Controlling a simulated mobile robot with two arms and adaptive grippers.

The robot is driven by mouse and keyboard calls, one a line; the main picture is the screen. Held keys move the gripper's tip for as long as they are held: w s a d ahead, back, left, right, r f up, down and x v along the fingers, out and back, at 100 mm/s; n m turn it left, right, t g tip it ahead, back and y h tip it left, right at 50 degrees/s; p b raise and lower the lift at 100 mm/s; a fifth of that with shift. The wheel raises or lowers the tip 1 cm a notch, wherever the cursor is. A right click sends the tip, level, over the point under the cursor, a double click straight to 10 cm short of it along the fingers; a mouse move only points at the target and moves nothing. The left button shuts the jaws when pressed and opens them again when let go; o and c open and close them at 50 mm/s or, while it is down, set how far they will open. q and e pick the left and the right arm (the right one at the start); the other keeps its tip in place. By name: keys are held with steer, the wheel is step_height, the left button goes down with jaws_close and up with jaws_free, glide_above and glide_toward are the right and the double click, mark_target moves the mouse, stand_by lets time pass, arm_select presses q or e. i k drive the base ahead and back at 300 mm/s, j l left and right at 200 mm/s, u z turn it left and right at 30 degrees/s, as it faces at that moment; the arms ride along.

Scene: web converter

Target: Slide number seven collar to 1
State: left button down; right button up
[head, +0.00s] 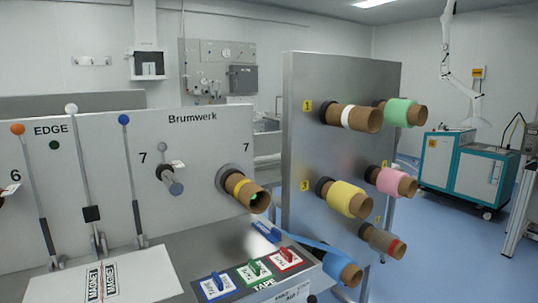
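Two "7" labels show on the Brumwerk panel (210,120). By the right one, a brown core (236,182) with a yellow band sits on a spindle with a grey round flange behind it. Its front end is dark with a small green spot. By the left one, a grey-blue shaft (174,186) with a dark ring and a small white tag sticks out. I cannot tell which part is the collar. The yellow "1" label (308,105) is on the metal stand (300,160), beside a brown core with a white band (355,118). Neither gripper is in view.
Levers with orange, white and blue knobs (123,120) stand at left; a black block (92,213) sits low on the white-knobbed one. Green, pink and yellow rolls (348,198) project from the stand. Blue, green and red TAPE switches (253,272) lie below.

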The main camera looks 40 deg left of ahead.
mark_target(163, 147)
steer(key=u, duration=1.75)
steer(key=l, duration=0.2)
steer(key=z, duration=0.05)
